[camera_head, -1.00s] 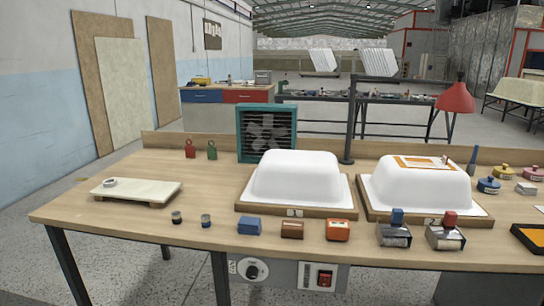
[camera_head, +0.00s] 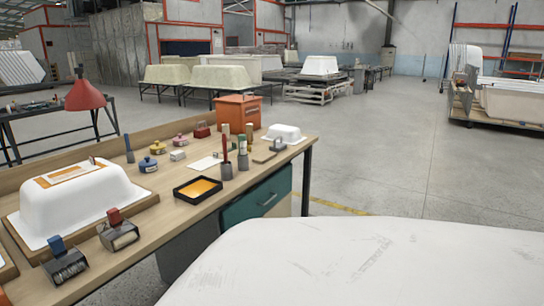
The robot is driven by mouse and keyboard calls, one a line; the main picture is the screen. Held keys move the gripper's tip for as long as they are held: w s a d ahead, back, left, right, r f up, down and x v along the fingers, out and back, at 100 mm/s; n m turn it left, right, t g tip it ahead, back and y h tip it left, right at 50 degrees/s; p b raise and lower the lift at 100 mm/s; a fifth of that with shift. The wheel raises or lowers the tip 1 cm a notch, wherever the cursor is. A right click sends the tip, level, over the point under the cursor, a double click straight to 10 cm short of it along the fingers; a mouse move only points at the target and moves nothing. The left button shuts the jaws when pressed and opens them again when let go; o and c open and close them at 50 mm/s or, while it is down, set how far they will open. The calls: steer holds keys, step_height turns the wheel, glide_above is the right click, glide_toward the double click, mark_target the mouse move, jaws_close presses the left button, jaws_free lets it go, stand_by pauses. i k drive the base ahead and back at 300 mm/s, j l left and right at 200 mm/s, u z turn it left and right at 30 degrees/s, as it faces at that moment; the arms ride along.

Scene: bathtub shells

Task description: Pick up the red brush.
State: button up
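A slim upright tool with a red handle (camera_head: 225,148), which looks like the red brush, stands in a small grey cup (camera_head: 227,172) on the right part of the workbench (camera_head: 165,212). Its lower end is hidden in the cup. My gripper is not in view.
A black tray with an orange inside (camera_head: 198,188) lies in front of the cups. An orange box (camera_head: 238,112) stands behind them. White tub shells (camera_head: 76,200) sit on the bench. A large scuffed white surface (camera_head: 350,265) fills the lower right. Open floor (camera_head: 400,170) lies right.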

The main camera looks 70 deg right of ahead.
mark_target(225, 156)
steer(key=l+z, duration=0.1)
steer(key=z, duration=1.8)
